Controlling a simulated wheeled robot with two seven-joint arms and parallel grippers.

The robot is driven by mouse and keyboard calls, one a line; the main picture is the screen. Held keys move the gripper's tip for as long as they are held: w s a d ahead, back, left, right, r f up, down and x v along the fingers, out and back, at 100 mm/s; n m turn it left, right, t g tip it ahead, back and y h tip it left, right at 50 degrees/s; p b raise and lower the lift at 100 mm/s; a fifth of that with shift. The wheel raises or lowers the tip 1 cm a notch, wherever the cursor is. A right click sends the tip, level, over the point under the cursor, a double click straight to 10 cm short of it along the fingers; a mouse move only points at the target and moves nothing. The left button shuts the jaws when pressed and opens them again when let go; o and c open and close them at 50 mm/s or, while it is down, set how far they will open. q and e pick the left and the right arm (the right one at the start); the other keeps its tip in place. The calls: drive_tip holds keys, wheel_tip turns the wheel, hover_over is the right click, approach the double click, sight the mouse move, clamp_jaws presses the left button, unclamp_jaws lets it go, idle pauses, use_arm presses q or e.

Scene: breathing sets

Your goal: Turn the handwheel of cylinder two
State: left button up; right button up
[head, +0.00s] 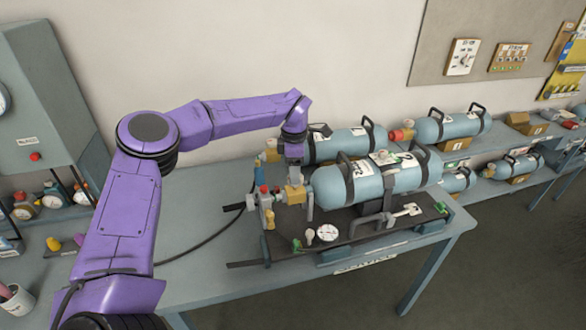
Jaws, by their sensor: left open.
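Two grey-blue cylinders lie on their sides on the bench, a front one (400,180) and a rear one (335,148). The handwheel is not clearly visible. My left gripper (294,178) is open and points down over this valve; its fingertips are hard to make out, and I cannot tell whether they touch it. My right gripper is not in view.
The front cylinder rests in a dark rack (385,228) with a round gauge (327,233) at its front. A black hose (205,245) crosses the bench (200,285). A grey cabinet (45,110) stands at left.

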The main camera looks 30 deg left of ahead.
use_arm(q)
drive_tip(key=r, duration=0.1)
drive_tip(key=r+b, duration=0.2)
drive_tip(key=shift+w+r, duration=0.1)
drive_tip(key=shift+w, duration=0.15)
wheel_tip(320, 180, up, 7)
drive_tip(key=b, duration=0.1)
drive_tip(key=shift+s, duration=0.3)
drive_tip(key=shift+s+r, duration=0.15)
